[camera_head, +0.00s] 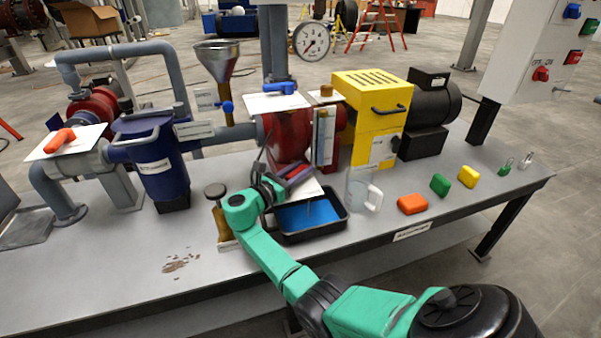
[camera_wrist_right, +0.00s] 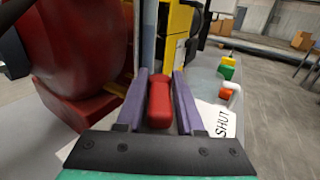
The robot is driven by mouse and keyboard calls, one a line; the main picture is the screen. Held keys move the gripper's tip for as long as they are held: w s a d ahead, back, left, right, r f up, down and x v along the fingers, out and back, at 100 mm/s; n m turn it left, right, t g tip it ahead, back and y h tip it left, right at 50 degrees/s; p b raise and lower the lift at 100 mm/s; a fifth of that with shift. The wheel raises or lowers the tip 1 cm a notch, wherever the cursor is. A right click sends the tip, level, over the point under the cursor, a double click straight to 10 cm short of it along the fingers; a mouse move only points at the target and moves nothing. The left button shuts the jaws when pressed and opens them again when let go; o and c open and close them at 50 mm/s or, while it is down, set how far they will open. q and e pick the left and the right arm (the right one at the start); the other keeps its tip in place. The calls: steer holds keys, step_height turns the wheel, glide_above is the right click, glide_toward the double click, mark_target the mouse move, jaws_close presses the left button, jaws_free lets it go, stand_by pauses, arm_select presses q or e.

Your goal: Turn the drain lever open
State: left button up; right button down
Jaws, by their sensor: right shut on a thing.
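The drain lever shows as a red handle (camera_wrist_right: 160,100) in the right wrist view, below the red pump-like housing (camera_head: 288,135). My right gripper (camera_head: 295,173) is at this handle. In the wrist view its two purple fingers (camera_wrist_right: 160,76) lie along both sides of the red handle, shut on it. A white plate (camera_wrist_right: 217,118) marked SHUT lies to the right of the handle, partly covered by the gripper. Where the lever joins its valve is hidden. My left gripper is not in view.
A black tray (camera_head: 344,222) with blue liquid sits under my right gripper. A clear jug (camera_head: 361,189) stands right of it, and a brass-coloured bottle (camera_head: 220,218) left. An orange block (camera_head: 412,204) and other small blocks lie further right. The bench's left front is mostly clear.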

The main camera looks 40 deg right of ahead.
stand_by(0.3)
steer(key=c, duration=0.7)
jaws_free()
steer(key=s+a, duration=0.1)
steer(key=a, duration=0.8)
steer(key=s+a, duration=0.1)
steer(key=a, duration=0.4)
steer(key=shift+s+a, duration=0.2)
steer(key=shift+s, duration=0.1)
